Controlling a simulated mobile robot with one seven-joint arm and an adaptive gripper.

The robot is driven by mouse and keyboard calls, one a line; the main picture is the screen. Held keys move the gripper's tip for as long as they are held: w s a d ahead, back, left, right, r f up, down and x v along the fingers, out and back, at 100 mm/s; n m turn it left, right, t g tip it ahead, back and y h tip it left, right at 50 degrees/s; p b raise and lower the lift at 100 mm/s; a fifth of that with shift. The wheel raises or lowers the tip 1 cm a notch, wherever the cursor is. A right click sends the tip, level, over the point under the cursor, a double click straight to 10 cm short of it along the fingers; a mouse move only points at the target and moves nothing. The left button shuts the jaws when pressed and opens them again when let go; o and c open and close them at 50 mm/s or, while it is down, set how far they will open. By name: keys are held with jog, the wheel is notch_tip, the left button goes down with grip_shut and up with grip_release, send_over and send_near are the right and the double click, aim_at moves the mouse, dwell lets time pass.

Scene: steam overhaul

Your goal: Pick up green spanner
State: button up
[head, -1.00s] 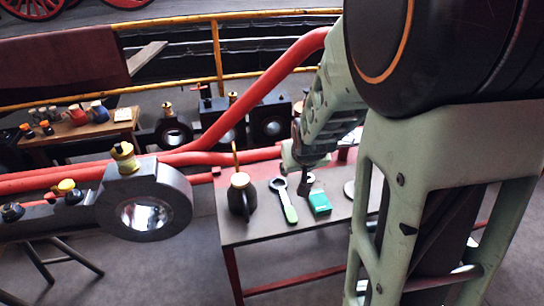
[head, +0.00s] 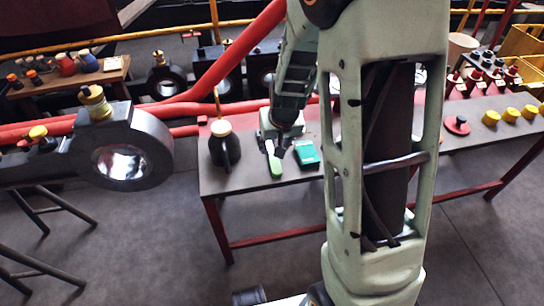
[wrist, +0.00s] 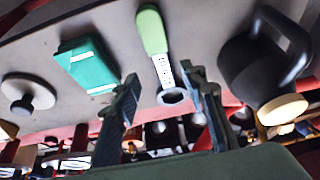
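The green spanner (head: 275,167) lies on the dark table top, its green handle toward the table's front edge. In the wrist view the spanner (wrist: 153,32) shows a green grip, a grey shank and a ring end. My gripper (wrist: 165,97) is open and empty; the ring end appears between its two fingertips. In the head view my gripper (head: 281,143) is over the ring-end side of the spanner and hides that part. I cannot tell the exact height gap.
A green box (head: 307,153) lies just right of the spanner. A dark jug with a pale lid (head: 223,146) stands to its left. A red pipe (head: 235,62) slants behind the table. Red and yellow parts (head: 510,115) sit on the table's right side.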

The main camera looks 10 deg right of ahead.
aim_at(272, 151)
jog(key=b+x, duration=0.2)
jog(key=x, duration=0.4)
jog(key=shift+w+a, duration=0.1)
jog(key=shift+a, duration=0.05)
jog(key=shift+r, duration=0.15)
grip_shut()
